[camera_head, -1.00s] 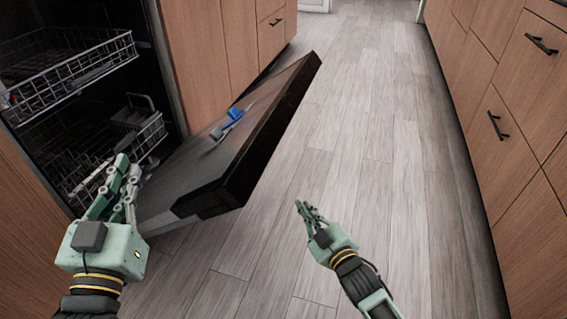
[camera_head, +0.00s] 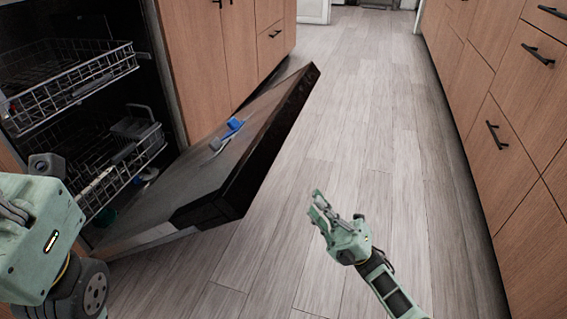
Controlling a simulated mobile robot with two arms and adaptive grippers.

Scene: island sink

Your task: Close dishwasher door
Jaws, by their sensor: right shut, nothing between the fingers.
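The dishwasher door (camera_head: 262,152) hangs partly open, tilted outward from the dishwasher at the left. Its inner face is up and has a blue and grey part (camera_head: 228,131) on it. My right gripper (camera_head: 322,207) is to the right of the door, above the floor, apart from it, shut and empty. My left gripper (camera_head: 40,225) is at the lower left, close to the camera, in front of the dishwasher opening. Its fingers are folded or hidden, so I cannot see its grip.
The upper rack (camera_head: 70,85) and lower rack (camera_head: 125,160) sit inside the dishwasher. Wooden cabinets (camera_head: 205,50) stand beyond it. Drawers with black handles (camera_head: 510,120) line the right side. The wooden floor (camera_head: 370,130) between is clear.

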